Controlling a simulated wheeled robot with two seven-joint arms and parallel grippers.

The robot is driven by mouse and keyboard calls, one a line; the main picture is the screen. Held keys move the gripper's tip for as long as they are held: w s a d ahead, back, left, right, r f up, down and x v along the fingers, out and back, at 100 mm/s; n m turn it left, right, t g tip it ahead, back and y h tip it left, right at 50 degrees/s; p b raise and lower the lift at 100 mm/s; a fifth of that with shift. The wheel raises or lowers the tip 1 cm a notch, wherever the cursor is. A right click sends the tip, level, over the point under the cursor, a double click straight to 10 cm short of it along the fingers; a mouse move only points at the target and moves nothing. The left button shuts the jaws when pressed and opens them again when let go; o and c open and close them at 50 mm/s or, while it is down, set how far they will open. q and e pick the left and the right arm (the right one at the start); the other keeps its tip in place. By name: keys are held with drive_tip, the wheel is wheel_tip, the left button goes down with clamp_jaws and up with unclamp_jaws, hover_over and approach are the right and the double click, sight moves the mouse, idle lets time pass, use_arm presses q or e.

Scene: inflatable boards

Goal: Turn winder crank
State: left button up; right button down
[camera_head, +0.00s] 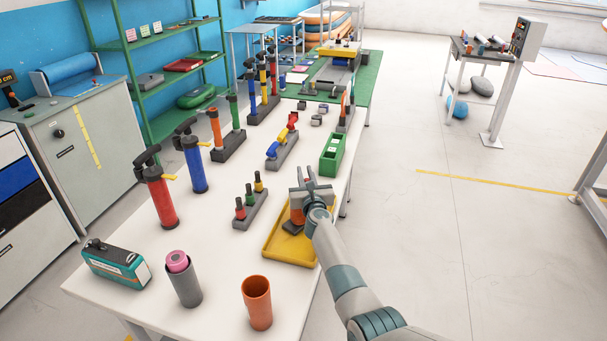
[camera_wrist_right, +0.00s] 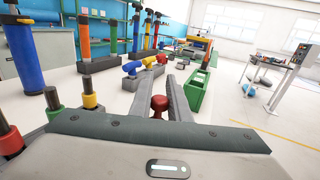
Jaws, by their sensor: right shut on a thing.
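My right gripper (camera_head: 305,173) is over the yellow tray (camera_head: 274,251) near the table's right edge. It is shut on a red-knobbed thing, and the red knob (camera_wrist_right: 159,103) shows between the fingers in the right wrist view. Below the gripper in the head view, an orange body (camera_head: 296,215) on a dark base is partly hidden by the hand. I cannot tell whether the base touches the tray. No part is clearly a winder crank; a grey cabinet (camera_head: 75,150) at left has a blue roll (camera_head: 68,72) on top and a dark round knob (camera_head: 58,133). My left gripper is out of view.
On the white table stand a red pump (camera_head: 160,200), a blue pump (camera_head: 194,168), a green bin (camera_head: 332,158), a grey cup (camera_head: 187,290), an orange cup (camera_head: 257,305) and a teal box (camera_head: 115,266). The floor right of the table is open.

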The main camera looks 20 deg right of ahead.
drive_tip(key=shift+s+d+f+m+g+h+b, duration=0.1)
drive_tip(key=shift+s+d+m+g+h+b, duration=0.15)
drive_tip(key=shift+m+h, duration=0.35)
drive_tip(key=shift+s+d+f+m+g+h+b, duration=0.1)
drive_tip(key=shift+m+h+b, duration=0.25)
drive_tip(key=shift+h, duration=0.45)
use_arm(q)
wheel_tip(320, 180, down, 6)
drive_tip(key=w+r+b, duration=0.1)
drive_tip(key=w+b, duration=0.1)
drive_tip(key=b, duration=0.3)
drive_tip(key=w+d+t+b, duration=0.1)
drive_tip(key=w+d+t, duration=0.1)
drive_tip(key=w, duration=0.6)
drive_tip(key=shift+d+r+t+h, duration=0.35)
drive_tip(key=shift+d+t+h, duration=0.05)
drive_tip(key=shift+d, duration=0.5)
use_arm(e)
drive_tip(key=m+g+h, duration=0.1)
drive_tip(key=h, duration=0.1)
drive_tip(key=s+d+m+g+h, duration=0.1)
drive_tip(key=h, duration=0.1)
drive_tip(key=s+d+m+g+h, duration=0.1)
drive_tip(key=m, duration=0.1)
drive_tip(key=shift+r+h, duration=0.2)
drive_tip(key=shift+h, duration=0.2)
drive_tip(key=c, duration=1.7)
unclamp_jaws()
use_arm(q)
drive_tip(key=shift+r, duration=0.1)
